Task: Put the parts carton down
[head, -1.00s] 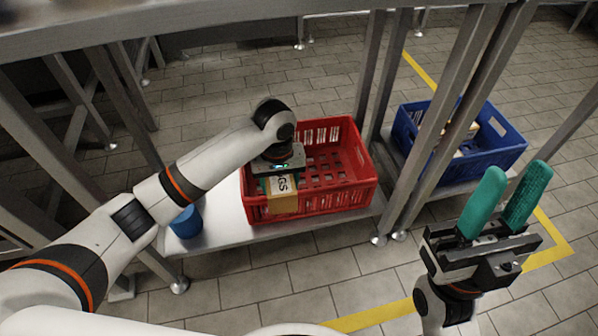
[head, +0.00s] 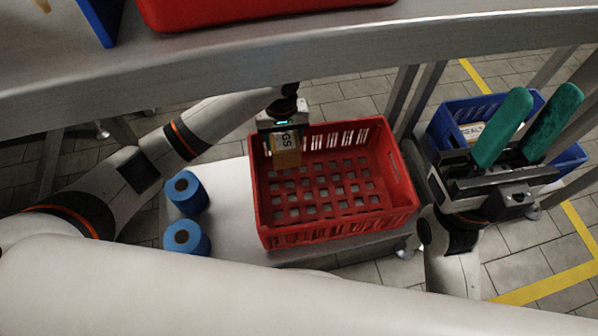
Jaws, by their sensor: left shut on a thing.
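The parts carton (head: 287,156) is a small tan box with dark letters on a white label. My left gripper (head: 284,135) is shut on it and holds it at the back left of the red crate (head: 335,237). The fingers are mostly hidden behind the carton and the wrist. I cannot tell whether the carton touches the crate floor. The rest of the crate's slotted floor shows empty. My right gripper (head: 527,125) has teal fingers standing apart. It is open and empty, in front of the blue crate (head: 444,125) at the right.
The red crate stands on a low metal shelf (head: 225,190) beside two blue rolls (head: 185,192). A metal tabletop (head: 200,75) runs above, carrying another red container (head: 260,8). Table legs stand between the red and blue crates. The blue crate holds a labelled box (head: 472,131).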

